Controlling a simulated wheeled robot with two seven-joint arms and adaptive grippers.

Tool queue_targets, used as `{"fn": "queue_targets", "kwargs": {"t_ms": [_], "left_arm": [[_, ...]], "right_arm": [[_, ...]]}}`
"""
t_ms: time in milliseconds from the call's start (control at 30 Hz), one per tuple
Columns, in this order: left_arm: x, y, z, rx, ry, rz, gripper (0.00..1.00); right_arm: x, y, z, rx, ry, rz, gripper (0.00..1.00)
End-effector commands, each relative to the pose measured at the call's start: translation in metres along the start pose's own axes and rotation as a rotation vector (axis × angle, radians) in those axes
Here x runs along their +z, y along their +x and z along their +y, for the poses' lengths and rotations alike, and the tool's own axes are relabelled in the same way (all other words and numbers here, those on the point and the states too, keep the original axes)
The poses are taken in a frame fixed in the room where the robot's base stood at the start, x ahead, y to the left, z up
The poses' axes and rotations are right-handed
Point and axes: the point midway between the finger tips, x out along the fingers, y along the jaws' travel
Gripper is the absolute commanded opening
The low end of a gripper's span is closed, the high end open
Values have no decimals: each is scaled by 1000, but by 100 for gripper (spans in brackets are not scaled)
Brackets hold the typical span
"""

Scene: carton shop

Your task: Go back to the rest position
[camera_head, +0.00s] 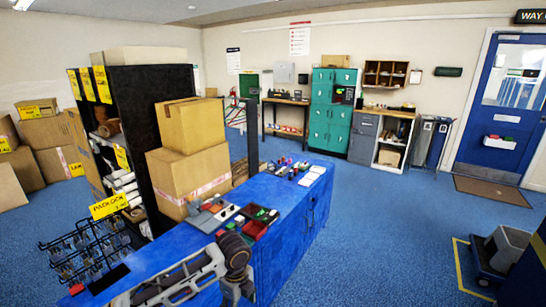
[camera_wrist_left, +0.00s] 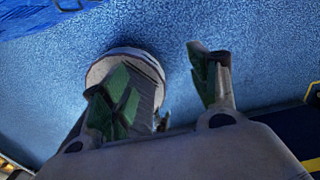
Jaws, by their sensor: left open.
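My left gripper (camera_wrist_left: 166,92) shows in the left wrist view with its two green-padded fingers spread apart. Nothing is between the fingertips. Blue floor lies beyond them. A rounded grey shape behind the left finger is partly hidden, and I cannot tell what it is. In the head view part of my arm shows at the bottom, low in front of the blue counter (camera_head: 290,205), but its fingers cannot be made out there. My right gripper is in neither view.
Small trays (camera_head: 254,229) lie near my arm. A wire rack (camera_head: 80,250) stands at the left. A trolley (camera_head: 485,262) is at the right. The blue floor (camera_head: 400,225) right of the counter is open.

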Motion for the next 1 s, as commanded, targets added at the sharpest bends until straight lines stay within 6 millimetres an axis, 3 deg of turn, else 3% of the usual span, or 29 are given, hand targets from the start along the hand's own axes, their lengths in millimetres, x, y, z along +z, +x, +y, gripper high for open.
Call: {"fn": "queue_targets", "kwargs": {"t_ms": [367, 667, 867, 1000], "left_arm": [[4, 15, -9, -26, -77, 20, 60], [12, 44, -22, -70, -215, 52, 60], [23, 80, -32, -112, -373, 85, 60], [35, 121, -35, -147, -538, 112, 60]], "right_arm": [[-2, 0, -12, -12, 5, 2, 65], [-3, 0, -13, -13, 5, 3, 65], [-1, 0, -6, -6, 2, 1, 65], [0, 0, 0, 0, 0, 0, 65]]}}
